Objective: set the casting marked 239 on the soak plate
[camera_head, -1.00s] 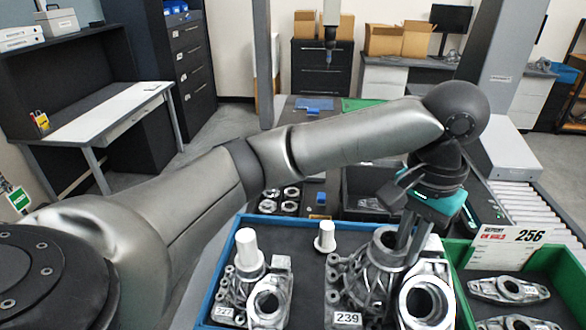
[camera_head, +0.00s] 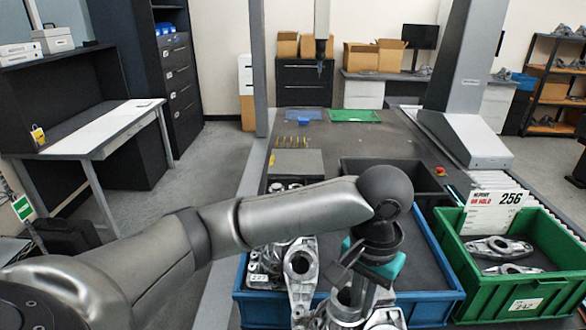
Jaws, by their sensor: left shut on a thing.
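My left gripper (camera_head: 362,290) points down at the bottom middle and is shut on a grey metal casting (camera_head: 345,312). The casting is cut off by the picture's lower edge and covers part of the near wall of the blue tote (camera_head: 425,308). Its tag does not show now; the earlier view shows 239 there. Another casting (camera_head: 300,262), by a tag reading 227, stands at the tote's left. I cannot tell for sure which surface is the soak plate; a grey plate (camera_head: 297,163) lies on the dark table beyond the tote. My right gripper is not in view.
A black bin (camera_head: 390,175) is behind the blue tote. Blue (camera_head: 303,116) and green mats (camera_head: 355,116) lie at the table's far end; a probe (camera_head: 320,62) hangs above.

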